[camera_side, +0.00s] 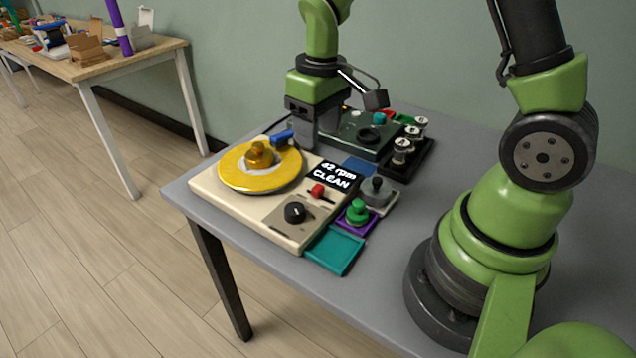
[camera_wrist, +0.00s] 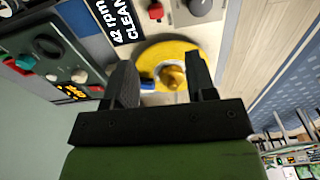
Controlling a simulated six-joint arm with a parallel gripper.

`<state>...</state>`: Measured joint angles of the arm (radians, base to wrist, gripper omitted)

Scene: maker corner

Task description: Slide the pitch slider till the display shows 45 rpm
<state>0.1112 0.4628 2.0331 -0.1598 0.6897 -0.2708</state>
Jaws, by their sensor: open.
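The cream turntable unit (camera_side: 238,206) sits on the grey table with a yellow disc (camera_side: 236,178) on top. Its black display (camera_side: 334,177) reads "42 rpm CLEAN", and the display (camera_wrist: 117,20) shows the same in the wrist view. A red slider knob (camera_side: 317,190) sits beside the display; a red knob (camera_wrist: 155,11) also shows at the top of the wrist view. My gripper (camera_wrist: 162,75) is open, with nothing between its fingers. It hangs above the back of the unit, and its fingers overlap the yellow disc in the wrist view. In the side view its fingertips are hard to make out.
A black dial (camera_side: 294,212) is on the unit's front panel. A teal tray (camera_side: 334,250), a green knob on a purple base (camera_side: 357,213) and a grey knob (camera_side: 377,190) stand to the right. A dark green device (camera_side: 352,138) stands behind. Bare grey table lies in front.

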